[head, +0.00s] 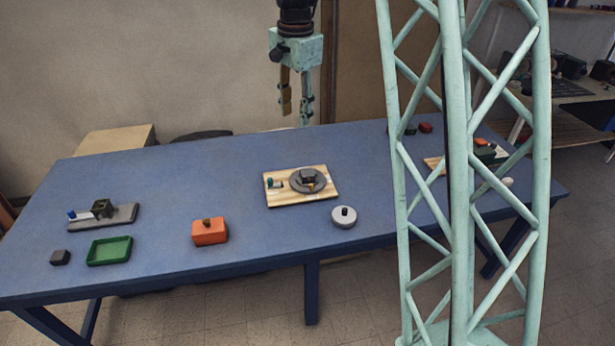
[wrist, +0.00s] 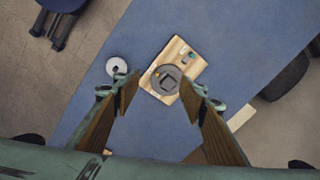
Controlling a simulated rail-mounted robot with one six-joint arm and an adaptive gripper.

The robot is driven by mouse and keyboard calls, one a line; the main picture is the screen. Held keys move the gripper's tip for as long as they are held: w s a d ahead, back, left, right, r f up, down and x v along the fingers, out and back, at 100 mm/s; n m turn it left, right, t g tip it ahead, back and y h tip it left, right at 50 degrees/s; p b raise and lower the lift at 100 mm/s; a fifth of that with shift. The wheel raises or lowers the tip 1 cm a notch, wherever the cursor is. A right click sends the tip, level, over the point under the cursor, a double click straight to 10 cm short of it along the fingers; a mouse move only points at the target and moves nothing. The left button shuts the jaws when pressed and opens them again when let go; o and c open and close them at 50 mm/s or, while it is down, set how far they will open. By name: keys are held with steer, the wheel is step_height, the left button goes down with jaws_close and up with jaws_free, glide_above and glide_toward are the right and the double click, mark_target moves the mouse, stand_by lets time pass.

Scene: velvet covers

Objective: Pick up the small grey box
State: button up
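A small dark grey box (head: 60,257) sits on the blue table at its front left corner. Which box the task means, I cannot tell. My gripper (head: 296,112) is open and empty, pointing down above the back of the table; in the wrist view its fingers (wrist: 160,86) are wide apart.
The blue table (head: 150,190) also holds a green tray (head: 110,263), a grey slab (head: 122,217) with small items, an orange box (head: 209,235) and a round grey lid (head: 344,222). A pale green lattice column hides part of the right end.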

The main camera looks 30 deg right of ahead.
steer(key=w+d+f+m, duration=0.2)
steer(key=w+d+f, duration=0.1)
steer(key=f, duration=0.4)
steer(key=w+d+f+m+p, duration=0.1)
steer(key=w+d+f+m, duration=0.1)
steer(key=w+d+f, duration=0.2)
steer(key=w+d+f+m+g, duration=0.1)
steer(key=w+f, duration=0.4)
steer(key=f, duration=0.5)
steer(key=shift+d+f+m, duration=0.35)
steer(key=shift+d+m, duration=0.15)
steer(key=shift+d, duration=0.75)
steer(key=shift+f, duration=0.1)
glide_above(307, 173)
steer(key=shift+d+f, duration=0.2)
steer(key=shift+f, duration=4.05)
steer(key=shift+w+f, duration=0.1)
steer(key=shift+f, duration=2.45)
steer(key=shift+c, duration=0.4)
